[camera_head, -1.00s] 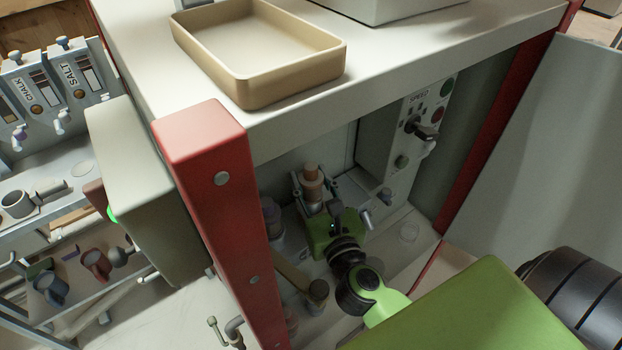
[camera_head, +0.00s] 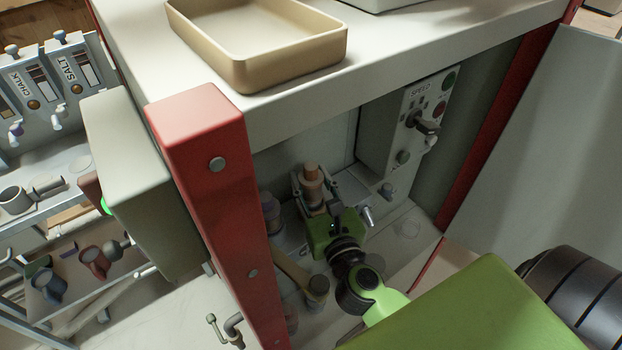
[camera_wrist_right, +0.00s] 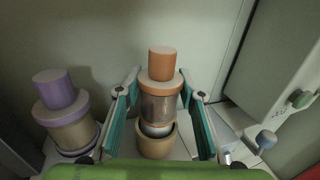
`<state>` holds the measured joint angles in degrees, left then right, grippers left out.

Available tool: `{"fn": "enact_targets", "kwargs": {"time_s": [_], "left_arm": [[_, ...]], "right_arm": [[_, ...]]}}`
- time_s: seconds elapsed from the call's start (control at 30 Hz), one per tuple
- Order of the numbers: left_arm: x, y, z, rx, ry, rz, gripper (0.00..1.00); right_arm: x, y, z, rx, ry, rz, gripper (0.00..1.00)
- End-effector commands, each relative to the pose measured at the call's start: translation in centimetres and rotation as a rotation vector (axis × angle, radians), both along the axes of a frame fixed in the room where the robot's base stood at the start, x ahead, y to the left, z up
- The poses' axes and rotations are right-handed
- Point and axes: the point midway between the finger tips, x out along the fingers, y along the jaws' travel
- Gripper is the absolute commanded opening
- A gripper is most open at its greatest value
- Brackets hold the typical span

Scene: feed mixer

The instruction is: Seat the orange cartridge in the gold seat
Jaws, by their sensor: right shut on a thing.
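The orange cartridge (camera_head: 312,172) is upright under the counter, inside the machine bay. In the right wrist view the orange cartridge (camera_wrist_right: 161,66) shows an orange knob and collar, a clear brownish body and a lower orange ring. My right gripper (camera_head: 316,187) is shut on it, with teal-lined fingers on both sides in the wrist view (camera_wrist_right: 160,88). The gold seat (camera_wrist_right: 156,148) is a round cup directly below the cartridge. A silvery part shows between the lower ring and the seat's rim. I cannot tell whether cartridge and seat touch. My left gripper is not in view.
A purple-topped cartridge (camera_wrist_right: 62,112) stands left of the seat. The speed control box (camera_head: 408,125) is to the right. A red post (camera_head: 215,200) and the white counter (camera_head: 420,60) with a tan tray (camera_head: 290,72) border the bay.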

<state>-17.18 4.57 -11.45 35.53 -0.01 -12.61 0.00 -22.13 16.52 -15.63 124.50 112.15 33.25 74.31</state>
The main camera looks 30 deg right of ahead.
Motion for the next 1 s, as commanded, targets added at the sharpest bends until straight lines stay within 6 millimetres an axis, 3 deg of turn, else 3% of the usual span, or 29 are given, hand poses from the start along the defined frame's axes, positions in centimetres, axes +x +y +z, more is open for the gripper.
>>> {"fn": "enact_targets", "kwargs": {"time_s": [1.0], "left_arm": [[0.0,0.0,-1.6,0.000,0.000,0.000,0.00]], "right_arm": [[0.0,0.0,-2.0,0.001,0.000,0.000,0.10]]}}
